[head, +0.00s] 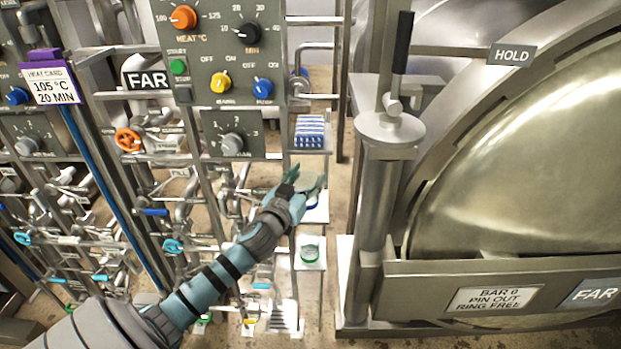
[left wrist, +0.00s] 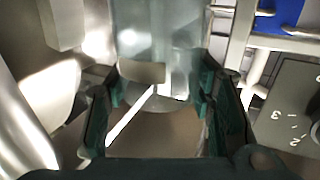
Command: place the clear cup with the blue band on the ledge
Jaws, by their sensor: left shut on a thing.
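My left gripper (head: 306,186) reaches in from the lower left and is shut on a clear cup, which shows between its fingers in the left wrist view (left wrist: 155,75). The gripper hides most of the cup in the head view, where a bit of blue band (head: 312,206) shows just under the fingers. A small white ledge (head: 320,215) lies directly below the gripper. I cannot tell whether the cup's base touches it. My right gripper is not in view.
A rack of blue-and-white items (head: 309,132) stands above. The steel column (head: 378,200) and big round door (head: 540,150) are at right. Control panels and valve pipes crowd the left.

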